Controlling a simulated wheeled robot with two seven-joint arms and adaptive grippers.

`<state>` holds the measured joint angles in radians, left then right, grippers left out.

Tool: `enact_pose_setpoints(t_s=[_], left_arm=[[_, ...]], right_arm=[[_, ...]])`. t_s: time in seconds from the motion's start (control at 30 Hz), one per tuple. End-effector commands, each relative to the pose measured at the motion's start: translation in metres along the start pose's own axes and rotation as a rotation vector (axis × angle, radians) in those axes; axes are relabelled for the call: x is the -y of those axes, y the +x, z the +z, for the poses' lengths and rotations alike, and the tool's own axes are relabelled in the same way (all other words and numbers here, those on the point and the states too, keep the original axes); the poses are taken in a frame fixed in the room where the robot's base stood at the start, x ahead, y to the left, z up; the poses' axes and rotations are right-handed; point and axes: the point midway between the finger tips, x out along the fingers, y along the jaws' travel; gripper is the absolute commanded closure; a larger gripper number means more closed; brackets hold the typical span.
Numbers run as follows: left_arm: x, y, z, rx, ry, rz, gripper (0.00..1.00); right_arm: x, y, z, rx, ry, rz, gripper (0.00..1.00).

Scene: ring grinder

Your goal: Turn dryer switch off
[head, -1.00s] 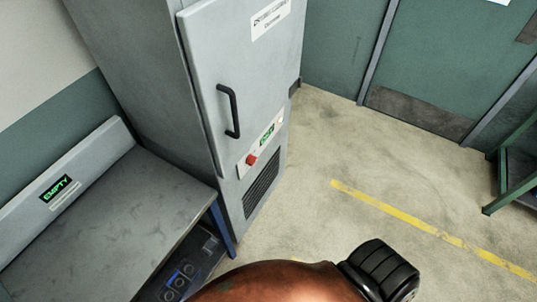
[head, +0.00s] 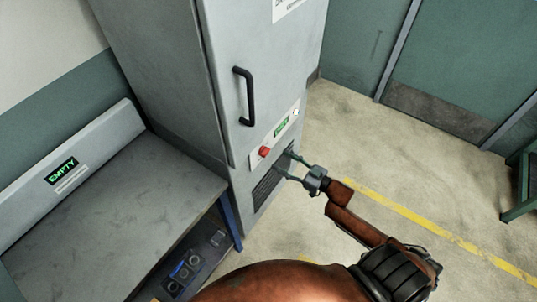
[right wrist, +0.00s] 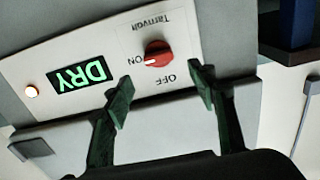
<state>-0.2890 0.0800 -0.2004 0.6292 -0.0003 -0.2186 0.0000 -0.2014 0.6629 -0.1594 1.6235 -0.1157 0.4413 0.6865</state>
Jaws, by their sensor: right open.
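The dryer (head: 225,75) is a tall grey cabinet with a black handle on its door. Its red rotary switch (head: 264,152) sits on a white panel low on the door. In the right wrist view the red switch (right wrist: 157,55) appears upside down, its white mark toward the "ON" label; "OFF" is on the other side. A green display (right wrist: 80,75) reads "DRY". My right gripper (head: 285,163) is open and empty, to the right of the switch in the head view. In the right wrist view its fingers (right wrist: 163,88) are spread below the switch, apart from it.
A grey bench (head: 120,200) with an "EMPTY" display (head: 61,171) stands left of the dryer. A dark unit with knobs (head: 190,265) sits under it. A green frame (head: 522,190) stands at the far right. The floor with a yellow line (head: 430,225) is open on the right.

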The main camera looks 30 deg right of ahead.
Motion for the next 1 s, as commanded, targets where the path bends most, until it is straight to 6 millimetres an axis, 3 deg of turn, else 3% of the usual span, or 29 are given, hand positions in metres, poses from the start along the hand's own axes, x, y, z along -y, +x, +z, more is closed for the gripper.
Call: enact_pose_setpoints(t_s=[0.23,0.47,0.83,1.0], left_arm=[[-0.002,0.005,0.021,0.027,-0.004,0.001,0.6],[-0.002,0.009,0.027,0.035,-0.005,0.002,0.6],[-0.002,0.01,0.021,0.028,-0.004,0.001,0.6],[-0.002,0.01,0.02,0.026,-0.004,0.001,0.6]], right_arm=[[0.0,0.039,0.001,-0.001,0.0,0.0,0.48],[-0.001,0.066,0.002,0.001,0.0,0.002,0.48],[-0.001,0.071,0.002,0.003,0.0,0.003,0.48],[-0.001,0.071,0.002,0.003,0.0,0.003,0.6]])
